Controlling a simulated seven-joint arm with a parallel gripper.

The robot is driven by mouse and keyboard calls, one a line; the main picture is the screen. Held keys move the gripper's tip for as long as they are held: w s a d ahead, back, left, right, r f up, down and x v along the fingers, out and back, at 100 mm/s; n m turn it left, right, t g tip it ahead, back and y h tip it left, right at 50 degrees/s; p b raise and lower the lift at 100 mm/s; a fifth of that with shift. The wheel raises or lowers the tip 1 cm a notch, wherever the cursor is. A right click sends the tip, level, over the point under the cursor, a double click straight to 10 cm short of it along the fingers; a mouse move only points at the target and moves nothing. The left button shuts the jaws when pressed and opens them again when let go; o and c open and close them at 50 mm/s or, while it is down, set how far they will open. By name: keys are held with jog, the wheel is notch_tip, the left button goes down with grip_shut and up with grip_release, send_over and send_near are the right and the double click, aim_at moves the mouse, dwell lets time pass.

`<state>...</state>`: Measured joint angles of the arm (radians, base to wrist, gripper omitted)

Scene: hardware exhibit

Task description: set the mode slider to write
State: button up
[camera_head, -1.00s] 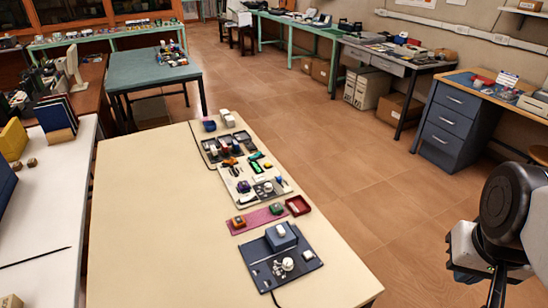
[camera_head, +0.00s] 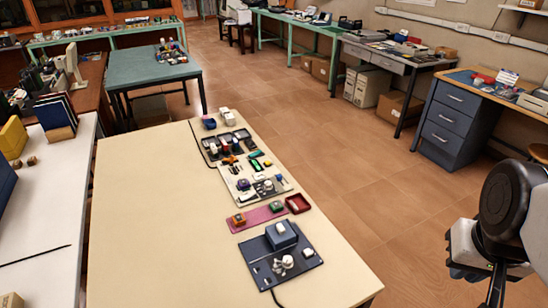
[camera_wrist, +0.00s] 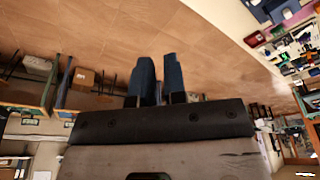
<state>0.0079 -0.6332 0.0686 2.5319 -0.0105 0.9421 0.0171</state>
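A dark panel (camera_head: 297,265) lies near the front right edge of the cream table. It carries a blue-grey block (camera_head: 280,235) with a white top and small white round parts (camera_head: 287,261) in front of it. The mode slider and its markings are too small to make out. The panel also shows at the upper right of the wrist view (camera_wrist: 262,10). My gripper hangs to the right of the table, over the floor and well away from the panel. In the wrist view its two blue fingers (camera_wrist: 158,80) stand with a narrow gap, empty.
A pink strip (camera_head: 256,218) with small blocks and a dark red tray (camera_head: 298,203) lie behind the panel. Further back are boards with several parts (camera_head: 235,160). The left of the cream table (camera_head: 150,220) is bare. A blue drawer cabinet (camera_head: 447,125) stands beyond the floor.

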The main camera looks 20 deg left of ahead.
jog(key=o, duration=0.5)
jog(key=shift+w+a+r, duration=0.1)
jog(key=shift+w, duration=0.2)
jog(key=shift+o, duration=0.5)
jog(key=w+a+n, duration=0.1)
jog(key=w+a, duration=0.2)
jog(key=w, duration=0.4)
jog(key=w+a+r+n, duration=0.1)
jog(key=w+a, duration=0.2)
jog(key=w, duration=0.4)
jog(key=shift+w+r+g, duration=0.3)
jog(key=shift+w, duration=0.1)
jog(key=n+g, duration=0.2)
jog(key=n, duration=0.5)
send_over(279, 176)
jog(key=f, duration=2.3)
jog(key=shift+w+d+f, duration=0.1)
jog(key=shift+d+f, duration=0.1)
jog(key=shift+f, duration=0.1)
jog(key=shift+a+f, duration=0.2)
jog(key=shift+a, duration=0.05)
jog(key=shift+f, duration=0.15)
jog(key=shift+f, duration=3.7)
